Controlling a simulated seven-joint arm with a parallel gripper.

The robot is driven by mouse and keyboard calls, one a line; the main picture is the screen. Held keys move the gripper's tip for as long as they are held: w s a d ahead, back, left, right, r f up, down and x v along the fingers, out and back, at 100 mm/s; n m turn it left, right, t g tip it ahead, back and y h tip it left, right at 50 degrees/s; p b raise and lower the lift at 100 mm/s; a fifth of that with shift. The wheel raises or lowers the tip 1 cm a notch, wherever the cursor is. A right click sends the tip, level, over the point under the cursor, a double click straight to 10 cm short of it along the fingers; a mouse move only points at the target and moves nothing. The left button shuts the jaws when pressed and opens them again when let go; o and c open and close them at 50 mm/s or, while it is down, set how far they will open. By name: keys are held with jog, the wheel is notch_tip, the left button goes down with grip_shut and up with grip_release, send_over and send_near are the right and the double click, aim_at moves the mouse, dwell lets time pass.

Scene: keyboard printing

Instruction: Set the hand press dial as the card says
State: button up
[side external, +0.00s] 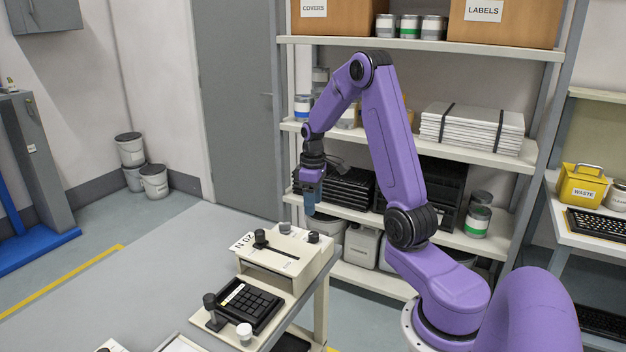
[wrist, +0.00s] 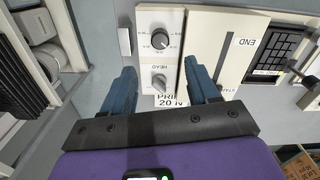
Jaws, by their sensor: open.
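The cream hand press (side external: 285,262) stands on the grey table, with a slot and a black-knobbed lever on top. In the wrist view, its panel carries two dials: an upper dial (wrist: 160,41) ringed by small marks I cannot read, and a lower dial (wrist: 158,82) beneath the word HEAD.
A black keypad (side external: 250,304) sits in front of the press, beside a black-knobbed post (side external: 211,306) and a white knob (side external: 244,332). Shelving (side external: 470,240) with boxes, tins and stacked trays stands close behind. The table's left part (side external: 120,270) is clear.

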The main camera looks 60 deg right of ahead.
notch_tip(320, 180, up, 7)
dwell(0.3)
